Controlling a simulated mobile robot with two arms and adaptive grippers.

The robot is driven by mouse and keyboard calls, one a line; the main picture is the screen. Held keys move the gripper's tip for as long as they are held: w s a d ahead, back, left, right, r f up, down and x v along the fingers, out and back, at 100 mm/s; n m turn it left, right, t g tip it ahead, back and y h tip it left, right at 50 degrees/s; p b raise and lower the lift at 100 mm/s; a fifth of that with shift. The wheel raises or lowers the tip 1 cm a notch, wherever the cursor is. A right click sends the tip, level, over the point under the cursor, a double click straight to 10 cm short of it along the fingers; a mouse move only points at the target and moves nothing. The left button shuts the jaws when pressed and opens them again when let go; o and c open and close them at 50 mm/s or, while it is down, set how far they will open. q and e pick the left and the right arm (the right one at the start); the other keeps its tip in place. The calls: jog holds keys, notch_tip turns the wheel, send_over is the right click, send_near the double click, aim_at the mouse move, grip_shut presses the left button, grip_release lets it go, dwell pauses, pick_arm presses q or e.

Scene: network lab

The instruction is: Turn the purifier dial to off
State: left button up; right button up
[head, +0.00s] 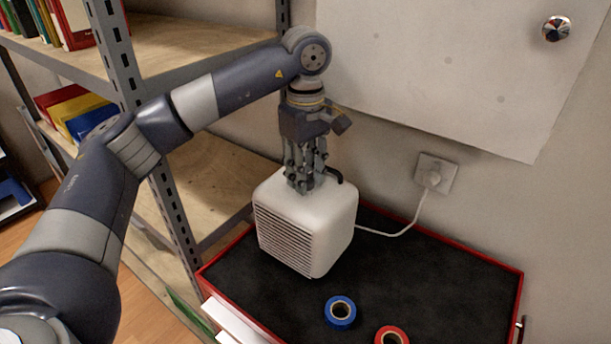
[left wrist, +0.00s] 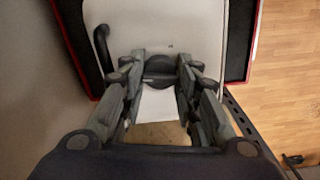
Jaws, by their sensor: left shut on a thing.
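The purifier (head: 290,240) is a white rounded box with a slatted grille on its front, standing on a black-topped cart. Its top (left wrist: 205,28) also shows in the left wrist view. The dial (left wrist: 160,68) is a dark round knob on that top. My left gripper (head: 303,186) points down onto the purifier's top. In the left wrist view its fingers (left wrist: 163,72) stand on both sides of the dial and are shut on it. The fingers hide the dial in the head view. My right gripper is in neither view.
A black curved handle (left wrist: 102,48) rises from the purifier's top beside the fingers. A white cable runs to a wall socket (head: 436,175). Blue tape (head: 329,316) and red tape (head: 379,338) lie on the cart (head: 440,270). A metal shelf (head: 190,50) stands close on the left.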

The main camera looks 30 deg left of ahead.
pick_arm(q)
jog(key=shift+n, duration=1.2)
jog(key=o, duration=0.8)
jog(key=shift+r, duration=0.15)
notch_tip(320, 180, up, 12)
jog(key=shift+f, duration=0.1)
